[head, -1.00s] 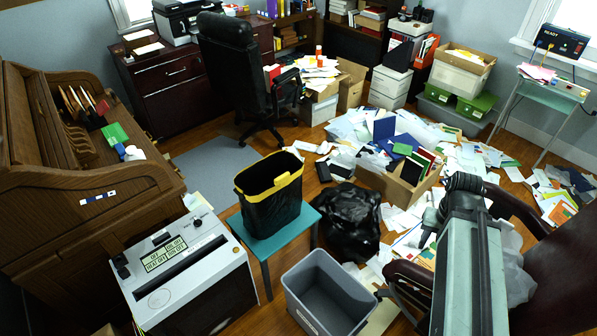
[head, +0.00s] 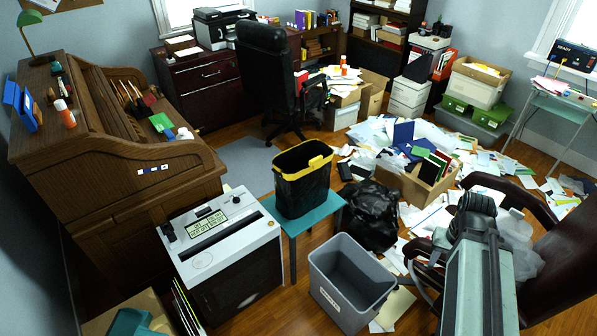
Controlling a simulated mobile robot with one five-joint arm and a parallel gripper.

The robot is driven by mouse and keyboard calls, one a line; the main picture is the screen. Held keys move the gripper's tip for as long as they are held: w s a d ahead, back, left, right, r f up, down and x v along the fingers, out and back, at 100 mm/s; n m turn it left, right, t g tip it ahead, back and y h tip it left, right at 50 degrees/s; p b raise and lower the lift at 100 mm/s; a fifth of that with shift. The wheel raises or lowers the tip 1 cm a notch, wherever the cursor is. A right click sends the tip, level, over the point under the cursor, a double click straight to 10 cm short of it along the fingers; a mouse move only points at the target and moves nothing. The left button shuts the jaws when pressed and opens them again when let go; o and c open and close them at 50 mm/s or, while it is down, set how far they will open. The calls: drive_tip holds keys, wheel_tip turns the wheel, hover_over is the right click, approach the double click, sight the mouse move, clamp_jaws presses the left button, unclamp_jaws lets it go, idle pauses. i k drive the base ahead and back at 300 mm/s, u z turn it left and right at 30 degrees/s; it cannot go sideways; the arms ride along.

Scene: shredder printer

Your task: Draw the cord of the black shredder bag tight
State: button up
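A black, open-topped, bag-like container (head: 302,188) stands upright on a small teal stool (head: 338,204). A yellow band (head: 318,162) runs around its wide-open mouth; I cannot tell whether this is the cord. A second black bag (head: 370,214), shiny and crumpled, sits on the floor just right of the stool, and no cord can be made out on it. My arm rises at the lower right, well apart from both. My gripper's fingers are not visible.
The white shredder-like machine (head: 223,240) stands left of the stool. A grey bin (head: 350,285) stands in front. Papers and an open box (head: 425,182) cover the floor behind; a dark red chair (head: 565,260) is at right. A rolltop desk (head: 110,165) lines the left.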

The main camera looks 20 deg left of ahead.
sight(315, 162)
drive_tip(key=u, duration=0.1)
drive_tip(key=k, duration=0.1)
drive_tip(key=u, duration=0.8)
drive_tip(key=i, duration=1)
drive_tip(key=u, duration=0.05)
drive_tip(key=k, duration=0.5)
drive_tip(key=u, duration=3.25)
drive_tip(key=k, duration=0.8)
drive_tip(key=z, duration=0.15)
